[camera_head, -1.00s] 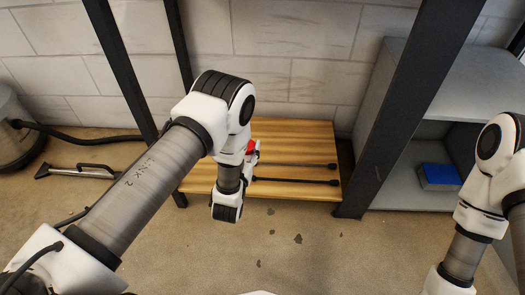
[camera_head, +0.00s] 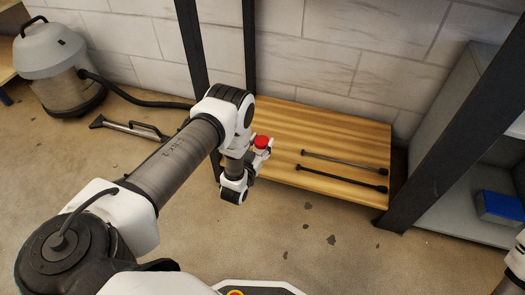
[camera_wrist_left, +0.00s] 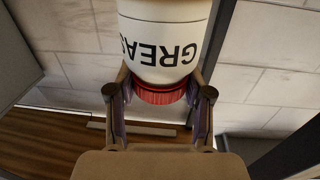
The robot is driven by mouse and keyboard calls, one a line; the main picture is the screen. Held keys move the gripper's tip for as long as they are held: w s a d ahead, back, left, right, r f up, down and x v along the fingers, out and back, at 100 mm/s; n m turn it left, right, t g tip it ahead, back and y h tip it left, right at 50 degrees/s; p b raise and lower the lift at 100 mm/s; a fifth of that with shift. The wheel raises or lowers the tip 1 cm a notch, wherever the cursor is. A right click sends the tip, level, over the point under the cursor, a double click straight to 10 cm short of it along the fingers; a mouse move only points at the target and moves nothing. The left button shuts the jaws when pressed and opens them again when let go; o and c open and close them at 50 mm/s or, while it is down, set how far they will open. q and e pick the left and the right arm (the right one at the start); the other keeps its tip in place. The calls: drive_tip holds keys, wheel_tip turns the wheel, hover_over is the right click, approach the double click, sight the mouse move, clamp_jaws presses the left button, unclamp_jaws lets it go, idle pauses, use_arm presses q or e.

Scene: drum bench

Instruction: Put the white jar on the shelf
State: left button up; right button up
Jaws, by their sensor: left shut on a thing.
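The white jar (camera_wrist_left: 165,35) has a red lid and black lettering reading "GREAS", cut off and upside down in the left wrist view. My left gripper (camera_wrist_left: 160,94) is shut on it near the lid, one finger on each side. In the head view my left gripper (camera_head: 259,157) shows beyond my wrist, with the red lid (camera_head: 261,142) of the jar at it; my arm hides most of the jar. The wooden shelf (camera_head: 340,130) lies low between dark posts, and the gripper appears in front of its left part. My right gripper is out of view.
Two dark rods (camera_head: 342,177) lie on the shelf's right half. A dark post (camera_head: 440,150) rises at its right front. A grey cabinet with a blue box (camera_head: 500,207) stands right. A vacuum cleaner (camera_head: 60,70) and its hose are at left. The shelf's back looks clear.

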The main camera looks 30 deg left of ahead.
use_arm(q)
drive_tip(key=shift+w+a+f, duration=0.2)
drive_tip(key=shift+w+a, duration=0.25)
drive_tip(key=shift+a, duration=0.1)
drive_tip(key=shift+w+a+f+b, duration=0.1)
drive_tip(key=shift+f+b, duration=0.25)
drive_tip(key=shift+b, duration=0.15)
wheel_tip(320, 180, down, 3)
drive_tip(key=shift+r+b, duration=0.1)
drive_tip(key=shift+b, duration=0.95)
drive_tip(key=shift+r, duration=0.2)
drive_tip(key=shift+f, duration=0.25)
drive_tip(key=o, duration=1.3)
drive_tip(key=shift+r, duration=0.1)
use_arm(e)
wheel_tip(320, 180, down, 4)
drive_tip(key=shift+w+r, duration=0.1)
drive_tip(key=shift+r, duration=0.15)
